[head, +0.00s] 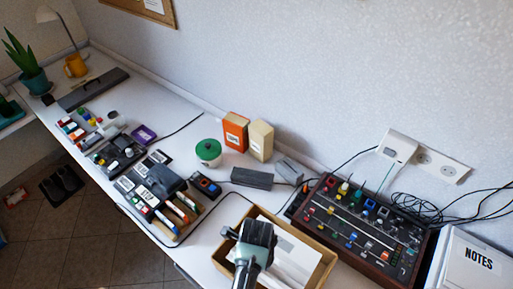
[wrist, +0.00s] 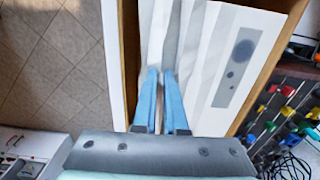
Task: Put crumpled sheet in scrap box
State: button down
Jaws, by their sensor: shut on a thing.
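The scrap box is an open cardboard box (head: 328,262) at the bottom centre of the head view. Its brown rim (wrist: 273,70) also shows in the wrist view. My gripper (wrist: 160,78) is over the box, its blue fingers shut on the folded white crumpled sheet (wrist: 190,35). The sheet's creased faces spread out ahead of the fingers, between the box walls. A flat white paper with a grey printed strip (wrist: 235,65) lies beside it. In the head view my gripper hides part of the box, and I cannot tell whether the sheet touches the box floor.
A control panel with coloured knobs (head: 365,225) stands close to the box's right. A tray of markers (head: 172,215) is to its left. A dark grey block (head: 252,178), green-lidded jar (head: 208,151) and orange box (head: 235,132) stand behind. Black cables cross the desk.

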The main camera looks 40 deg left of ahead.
notch_tip(320, 180, down, 8)
jog(key=b, duration=0.5)
jog(key=shift+r, duration=0.1)
jog(key=c, duration=0.9)
grip_release()
jog(key=shift+r, duration=0.1)
notch_tip(320, 180, up, 10)
jog(key=p, duration=1)
jog(key=shift+p, duration=0.3)
